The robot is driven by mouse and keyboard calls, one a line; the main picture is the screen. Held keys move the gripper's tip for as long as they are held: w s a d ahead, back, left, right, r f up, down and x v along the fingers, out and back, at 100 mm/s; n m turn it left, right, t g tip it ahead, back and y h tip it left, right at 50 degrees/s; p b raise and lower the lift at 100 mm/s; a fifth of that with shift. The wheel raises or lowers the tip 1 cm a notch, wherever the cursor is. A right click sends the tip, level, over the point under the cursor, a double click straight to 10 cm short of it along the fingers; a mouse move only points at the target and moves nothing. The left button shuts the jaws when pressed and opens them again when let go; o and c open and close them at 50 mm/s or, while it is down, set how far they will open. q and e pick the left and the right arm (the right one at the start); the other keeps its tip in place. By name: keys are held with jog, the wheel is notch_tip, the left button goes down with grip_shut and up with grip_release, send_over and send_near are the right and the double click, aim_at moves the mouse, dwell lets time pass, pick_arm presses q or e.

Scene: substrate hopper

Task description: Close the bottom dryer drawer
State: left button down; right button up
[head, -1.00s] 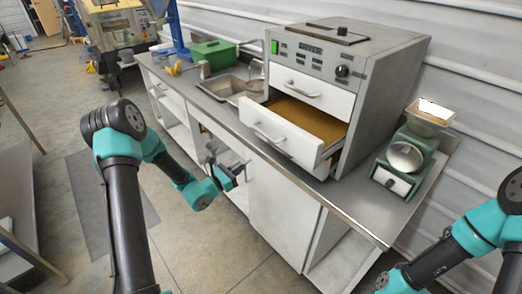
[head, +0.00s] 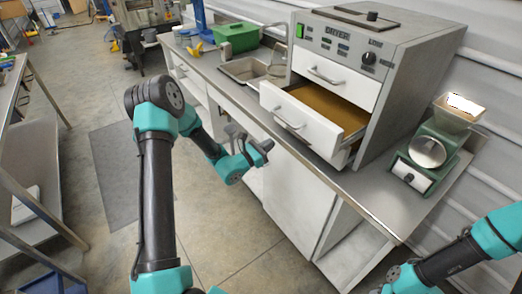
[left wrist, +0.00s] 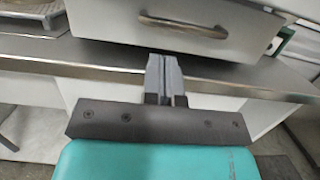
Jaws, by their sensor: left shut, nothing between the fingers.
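The grey dryer (head: 400,60) stands on the counter with a control panel on top. Its bottom drawer (head: 297,125) is pulled well out, showing a brown inside; its front and handle also show in the left wrist view (left wrist: 200,15). The upper drawer (head: 333,76) is closed. My left gripper (head: 262,150) is shut and empty, in front of and a little below the open drawer's front, apart from it as far as I can tell. In the left wrist view its fingers (left wrist: 164,75) are together below the drawer's handle. My right gripper is out of view; only my right arm shows at the lower right.
A green and silver hopper device (head: 433,145) stands on the counter right of the dryer. A sink (head: 250,70) and a green box (head: 232,38) are to the left. The counter's front edge (head: 375,220) runs below the drawer. Open floor lies left.

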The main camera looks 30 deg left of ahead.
pick_arm(q)
jog(key=x, duration=0.7)
jog(key=shift+w, duration=0.25)
jog(key=shift+d, duration=0.1)
